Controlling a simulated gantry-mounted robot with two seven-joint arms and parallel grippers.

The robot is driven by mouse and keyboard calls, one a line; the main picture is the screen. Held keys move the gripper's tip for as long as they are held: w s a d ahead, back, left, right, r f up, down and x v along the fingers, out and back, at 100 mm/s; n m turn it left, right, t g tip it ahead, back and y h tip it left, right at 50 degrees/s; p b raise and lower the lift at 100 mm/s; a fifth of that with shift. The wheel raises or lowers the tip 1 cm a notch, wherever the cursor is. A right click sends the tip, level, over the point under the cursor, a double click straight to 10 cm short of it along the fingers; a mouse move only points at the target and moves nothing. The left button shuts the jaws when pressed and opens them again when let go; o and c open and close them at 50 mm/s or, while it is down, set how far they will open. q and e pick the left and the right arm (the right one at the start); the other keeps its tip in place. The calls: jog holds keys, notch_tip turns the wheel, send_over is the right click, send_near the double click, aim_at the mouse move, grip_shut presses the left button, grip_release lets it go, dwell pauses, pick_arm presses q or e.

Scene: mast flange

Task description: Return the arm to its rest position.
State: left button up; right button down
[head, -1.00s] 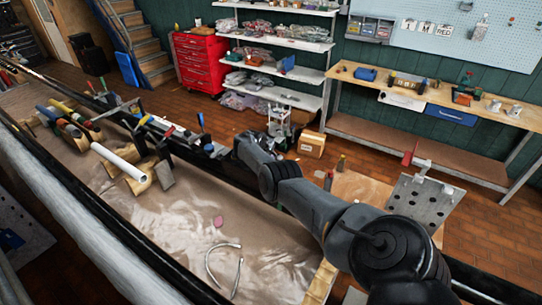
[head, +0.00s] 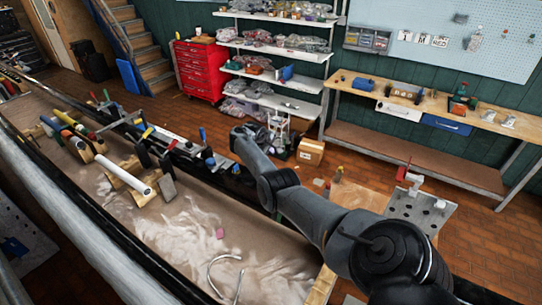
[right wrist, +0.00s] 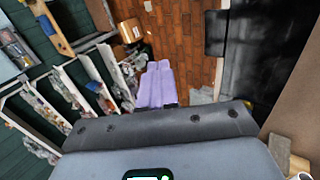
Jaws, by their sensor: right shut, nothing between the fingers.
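My right arm (head: 300,207) comes in from the lower right of the head view and reaches up and left over the bench. My right gripper (head: 240,134) is at its far end, small and dark, close to the rail line behind the sand-coloured work surface. In the right wrist view its two lavender fingers (right wrist: 155,84) lie side by side, shut, with nothing seen between them. The fingers point toward the brick floor and shelves. My left gripper is in neither view.
A sandy work surface (head: 180,222) holds a white tube (head: 125,174) on wooden blocks, a pink piece (head: 220,233) and a curved white loop (head: 211,270). A perforated grey plate (head: 418,211) stands right of my arm. A cardboard box (head: 310,152) sits on the open brick floor.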

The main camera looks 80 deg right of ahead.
jog(key=w+a+r+n+t+h+p, duration=0.2)
jog(key=w+a+n+t, duration=0.15)
jog(key=w+a, duration=0.75)
jog(key=w+a+f+n+t+y+p, duration=0.1)
jog(key=w+a+f, duration=0.15)
jog(key=a, duration=0.55)
jog(key=w+a+f+n+t+y, duration=0.1)
jog(key=a+f+t, duration=0.15)
jog(key=a, duration=0.65)
jog(key=s+a+f+n+y+p, duration=0.15)
jog(key=s+a, duration=0.25)
jog(key=a, duration=0.7)
jog(key=s+a+f+y, duration=0.15)
jog(key=s+a, duration=0.25)
jog(key=a, duration=0.8)
jog(key=s+a+r+y, duration=0.2)
jog(key=s+a, duration=0.3)
jog(key=a, duration=0.3)
jog(key=s+a+r+y+p, duration=0.1)
jog(key=s+a+r+y, duration=0.1)
jog(key=s+a+r, duration=0.2)
jog(key=s+a, duration=0.2)
jog(key=a, duration=0.1)
jog(key=shift+s+a+m+g, duration=0.3)
jog(key=shift+a+m+g, duration=0.05)
jog(key=shift+m+g, duration=0.05)
